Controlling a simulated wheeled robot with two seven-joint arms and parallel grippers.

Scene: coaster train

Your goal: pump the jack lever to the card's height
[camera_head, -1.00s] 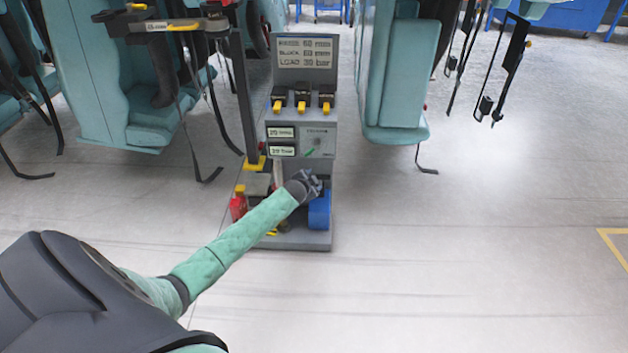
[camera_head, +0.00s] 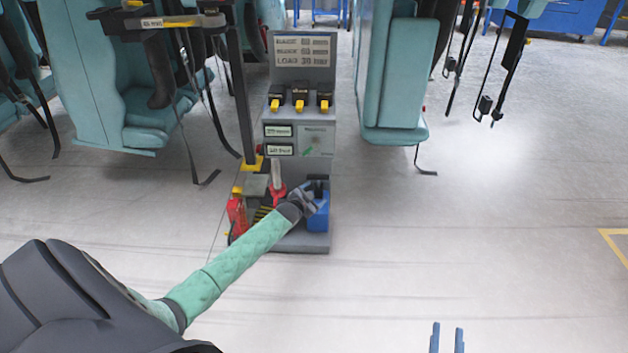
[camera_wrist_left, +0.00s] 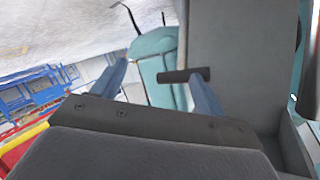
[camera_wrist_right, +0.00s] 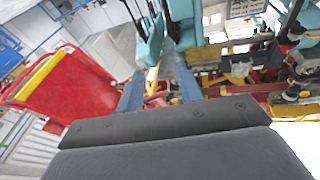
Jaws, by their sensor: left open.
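The grey jack station (camera_head: 300,110) stands ahead with the card panel (camera_head: 302,49) on top; its lowest line reads like "LOAD 30 bar", the others are blurred. A gauge (camera_head: 316,141) sits below. A pale post with a red collar (camera_head: 277,193) stands low on the station. My left gripper (camera_head: 312,201) is low at the station's right, by a blue block (camera_head: 318,215). In the left wrist view a dark bar (camera_wrist_left: 183,75), apparently the lever handle, lies by the open fingertips (camera_wrist_left: 160,78); contact is unclear. My right gripper (camera_head: 447,338) is open and empty.
Teal seats hang left (camera_head: 100,80) and right (camera_head: 397,75) of the station with dangling straps. A red container (camera_head: 237,213) stands at the station's lower left. The floor (camera_head: 480,230) to the right is clear. A red panel (camera_wrist_right: 68,85) shows in the right wrist view.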

